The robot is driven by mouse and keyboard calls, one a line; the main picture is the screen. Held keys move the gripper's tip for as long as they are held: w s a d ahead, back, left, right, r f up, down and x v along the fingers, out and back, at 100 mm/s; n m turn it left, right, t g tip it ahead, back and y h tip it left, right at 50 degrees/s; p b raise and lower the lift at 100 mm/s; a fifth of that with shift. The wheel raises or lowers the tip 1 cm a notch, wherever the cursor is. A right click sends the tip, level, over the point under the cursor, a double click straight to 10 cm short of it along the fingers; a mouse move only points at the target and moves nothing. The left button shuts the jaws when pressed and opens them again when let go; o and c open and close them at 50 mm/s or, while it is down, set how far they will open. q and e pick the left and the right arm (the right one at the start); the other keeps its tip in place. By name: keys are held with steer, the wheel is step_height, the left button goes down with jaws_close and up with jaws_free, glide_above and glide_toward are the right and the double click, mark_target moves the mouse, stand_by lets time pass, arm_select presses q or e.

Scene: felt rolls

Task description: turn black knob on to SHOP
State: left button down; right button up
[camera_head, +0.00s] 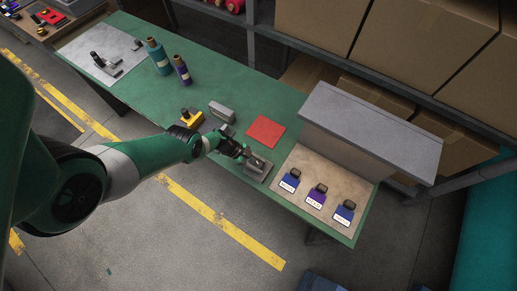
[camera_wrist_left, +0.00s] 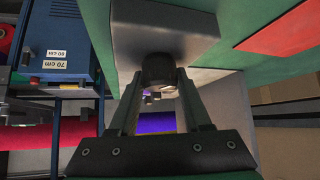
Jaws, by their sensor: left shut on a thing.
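My left gripper (camera_head: 246,153) reaches over a small grey box (camera_head: 262,167) near the front edge of the green table. In the left wrist view, the grey box (camera_wrist_left: 150,22) is close up, and a dark round knob (camera_wrist_left: 158,68) stands out from it. The fingertips of my left gripper (camera_wrist_left: 157,80) are on either side of the knob and shut on it. I cannot read any SHOP marking or tell where the knob points. My right gripper is not in view.
A red felt square (camera_head: 265,131) lies behind the box. A beige board (camera_head: 318,217) with several labelled dark blocks is to its right, before a grey shelf unit (camera_head: 362,130). A yellow device (camera_head: 191,119), a grey block (camera_head: 222,111) and two rolls (camera_head: 158,57) stand left.

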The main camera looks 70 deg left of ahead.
arm_select(q)
steer(key=shift+c, duration=1.8)
jaws_free()
steer(key=p+v, duration=0.7)
steer(key=v, duration=0.4)
steer(key=shift+s+r+p, duration=0.15)
steer(key=shift+s+p, duration=0.1)
steer(key=shift+p, duration=0.1)
steer(key=shift+a, duration=0.15)
